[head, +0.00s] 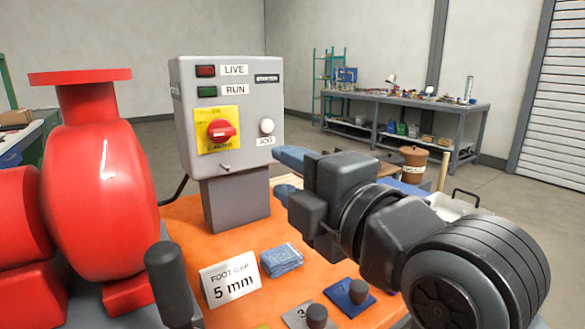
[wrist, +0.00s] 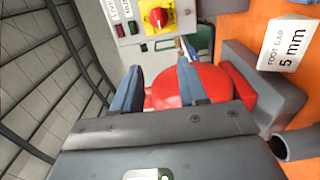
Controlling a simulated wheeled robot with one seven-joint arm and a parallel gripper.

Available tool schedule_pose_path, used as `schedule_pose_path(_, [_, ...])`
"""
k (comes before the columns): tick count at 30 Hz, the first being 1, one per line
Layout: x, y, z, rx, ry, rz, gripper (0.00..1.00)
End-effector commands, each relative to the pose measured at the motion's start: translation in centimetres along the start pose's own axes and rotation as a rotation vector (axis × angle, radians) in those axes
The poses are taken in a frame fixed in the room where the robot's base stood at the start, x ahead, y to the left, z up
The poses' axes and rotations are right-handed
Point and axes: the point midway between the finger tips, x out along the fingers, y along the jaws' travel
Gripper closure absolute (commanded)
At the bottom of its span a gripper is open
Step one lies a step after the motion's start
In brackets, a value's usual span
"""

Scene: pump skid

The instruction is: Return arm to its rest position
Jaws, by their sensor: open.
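My gripper (head: 284,168) is raised in the middle of the head view, over the orange skid and just right of the grey control box (head: 186,110). My dark arm reaches it from the lower right. In the wrist view its two blue fingers (wrist: 158,78) are apart, with nothing held between them. The red pump body (wrist: 205,90) shows behind and between the fingers there. The box's red rotary switch (head: 221,131) on its yellow plate is clear of the fingers.
The red pump (head: 100,190) stands left.

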Motion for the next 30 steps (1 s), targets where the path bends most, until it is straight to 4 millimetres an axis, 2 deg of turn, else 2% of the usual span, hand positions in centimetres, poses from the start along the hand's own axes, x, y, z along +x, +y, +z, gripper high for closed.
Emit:
schedule_pose_path(11, [-1.3, -2.8, 0.7, 0.162, -0.041, 0.005, 0.57])
schedule_pose_path(17, [-2.9, -5.4, 1.3, 0.309, -0.084, 0.011, 0.57])
schedule_pose_path(23, [-6.1, -9.5, 2.0, 0.532, -0.162, 0.025, 0.57])
schedule_pose_path(30, [-12.5, -15.2, 2.4, 0.838, -0.294, 0.062, 0.57])
